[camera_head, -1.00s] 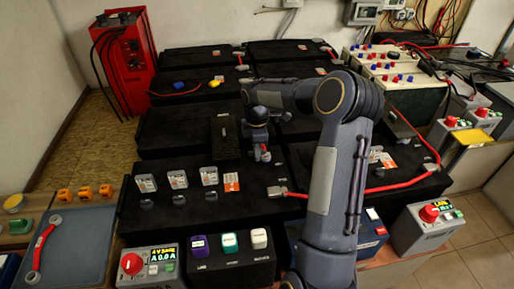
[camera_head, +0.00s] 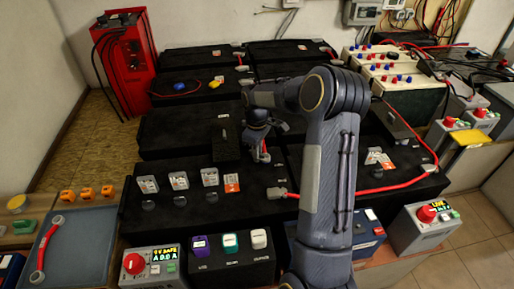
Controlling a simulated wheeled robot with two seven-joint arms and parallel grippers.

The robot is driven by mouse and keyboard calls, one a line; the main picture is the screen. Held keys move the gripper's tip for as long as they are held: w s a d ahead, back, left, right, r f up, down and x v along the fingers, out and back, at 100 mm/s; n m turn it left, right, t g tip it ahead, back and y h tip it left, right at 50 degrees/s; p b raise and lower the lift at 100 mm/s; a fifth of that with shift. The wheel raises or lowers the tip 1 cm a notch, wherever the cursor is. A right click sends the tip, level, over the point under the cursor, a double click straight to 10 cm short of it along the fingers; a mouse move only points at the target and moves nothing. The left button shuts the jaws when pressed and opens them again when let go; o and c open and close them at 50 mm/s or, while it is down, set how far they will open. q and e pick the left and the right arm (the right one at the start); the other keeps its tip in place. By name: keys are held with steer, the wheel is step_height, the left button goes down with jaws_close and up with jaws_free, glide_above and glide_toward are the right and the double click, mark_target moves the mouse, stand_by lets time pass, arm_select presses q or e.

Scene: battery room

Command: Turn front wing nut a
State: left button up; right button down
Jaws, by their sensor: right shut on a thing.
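My right gripper (camera_head: 259,157) points down over the front black battery bank (camera_head: 230,228), near its back edge. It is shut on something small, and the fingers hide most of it. I take this to be front wing nut a, but its shape cannot be made out. The red cable with a grey end (camera_head: 277,192) lies just in front of the gripper. My left gripper is not in view.
A panel with purple, green and white switches (camera_head: 230,241) and a meter box with a red knob (camera_head: 134,263) stand in front. My right arm covers the middle right.

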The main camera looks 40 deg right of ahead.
steer(key=m+p, duration=0.1)
steer(key=m, duration=0.4)
steer(key=shift+r+m, duration=0.1)
steer(key=shift+m, duration=0.2)
steer(key=m, duration=0.5)
steer(key=shift+p, duration=0.35)
steer(key=shift+m, duration=0.3)
steer(key=c, duration=1.5)
jaws_free()
step_height(320, 180, up, 7)
steer(key=shift+r, duration=0.35)
